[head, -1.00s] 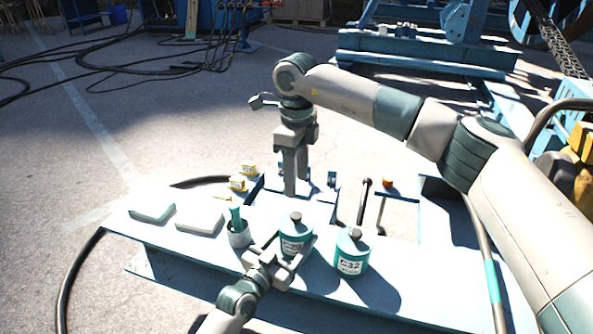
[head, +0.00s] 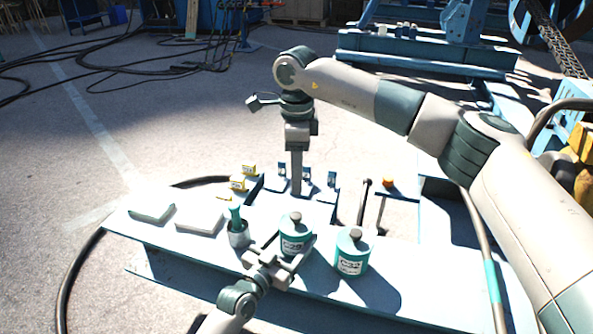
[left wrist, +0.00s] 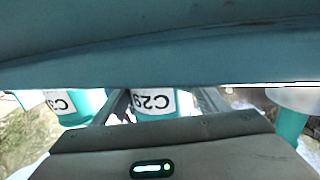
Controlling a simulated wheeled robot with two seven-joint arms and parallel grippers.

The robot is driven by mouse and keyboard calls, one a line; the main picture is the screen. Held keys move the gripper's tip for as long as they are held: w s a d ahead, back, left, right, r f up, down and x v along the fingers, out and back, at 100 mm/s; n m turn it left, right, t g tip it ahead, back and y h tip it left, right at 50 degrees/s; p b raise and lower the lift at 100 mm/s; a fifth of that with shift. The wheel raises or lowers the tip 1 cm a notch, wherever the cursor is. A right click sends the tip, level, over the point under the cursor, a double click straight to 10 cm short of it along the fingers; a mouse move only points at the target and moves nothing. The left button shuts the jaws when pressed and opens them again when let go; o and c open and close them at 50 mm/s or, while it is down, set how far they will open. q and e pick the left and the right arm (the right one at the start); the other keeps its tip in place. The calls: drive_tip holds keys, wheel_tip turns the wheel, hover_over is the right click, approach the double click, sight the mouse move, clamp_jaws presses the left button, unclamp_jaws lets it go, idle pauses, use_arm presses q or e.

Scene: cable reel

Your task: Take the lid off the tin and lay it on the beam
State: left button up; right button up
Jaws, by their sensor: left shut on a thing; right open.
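A teal tin (head: 294,244) labelled C29 stands on the pale blue beam (head: 330,289), with a teal lid (head: 295,224) and a grey knob on top. Its label shows upside down in the left wrist view (left wrist: 152,102). My left gripper (head: 297,249) is shut around the tin's body from the front. My right gripper (head: 296,191) points down behind the tin, open and empty, apart from the lid; seen edge-on, its fingers overlap. A second lidded teal tin (head: 351,257) stands to the right, partly visible in the left wrist view (left wrist: 75,106).
A grey cup (head: 238,237) with a teal-handled tool stands left of the held tin. Two pale flat blocks (head: 200,219) lie further left on the beam. Small yellow boxes (head: 238,185), blue boxes (head: 331,179) and an orange-topped item (head: 387,183) lie behind.

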sight(297, 215)
wheel_tip(297, 215, down, 12)
drive_tip(key=shift+r, duration=0.1)
idle(0.5)
clamp_jaws()
drive_tip(key=shift+r, duration=0.35)
idle(0.8)
drive_tip(key=shift+r, duration=0.35)
drive_tip(key=shift+r, duration=0.5)
